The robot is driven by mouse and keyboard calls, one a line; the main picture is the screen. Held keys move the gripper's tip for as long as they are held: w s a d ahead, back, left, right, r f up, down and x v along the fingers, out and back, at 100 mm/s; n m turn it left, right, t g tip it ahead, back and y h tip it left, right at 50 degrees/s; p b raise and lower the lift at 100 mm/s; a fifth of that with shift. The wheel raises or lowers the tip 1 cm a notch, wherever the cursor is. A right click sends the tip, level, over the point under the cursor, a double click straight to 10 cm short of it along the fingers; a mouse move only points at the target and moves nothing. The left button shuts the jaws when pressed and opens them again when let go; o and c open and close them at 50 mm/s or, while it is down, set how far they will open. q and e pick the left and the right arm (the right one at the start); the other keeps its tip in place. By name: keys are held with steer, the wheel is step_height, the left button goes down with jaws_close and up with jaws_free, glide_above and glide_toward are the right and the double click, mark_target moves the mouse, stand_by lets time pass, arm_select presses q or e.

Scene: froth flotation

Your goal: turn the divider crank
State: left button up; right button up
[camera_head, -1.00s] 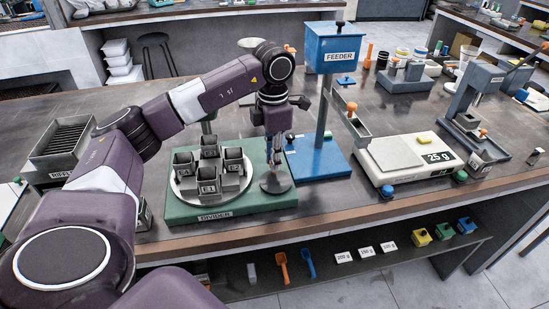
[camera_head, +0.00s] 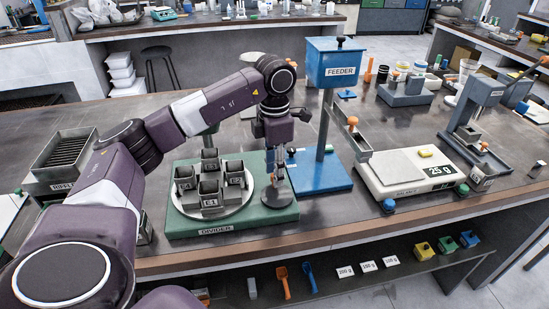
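The divider (camera_head: 235,228) is a green base with a label on its front edge. It carries a pale round turntable (camera_head: 182,207) with several grey square cups (camera_head: 209,192). The divider crank (camera_head: 278,198) is a grey disc at the right end of the base. My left gripper (camera_head: 276,176) points down directly over the crank. Its fingertips are small and dark at the crank handle, and I cannot tell whether they are closed on it. The handle is mostly hidden by the gripper. My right gripper is not in view.
The blue feeder (camera_head: 333,72) stands on its post right behind the divider. A balance (camera_head: 415,181) reading 25 g is to the right. A grey riffle box (camera_head: 65,158) is at the left. Scoops and weight labels lie on the shelf below the front edge.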

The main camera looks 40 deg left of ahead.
arm_select(q)
step_height(320, 180, up, 12)
steer(key=shift+f, duration=0.2)
stand_by(0.4)
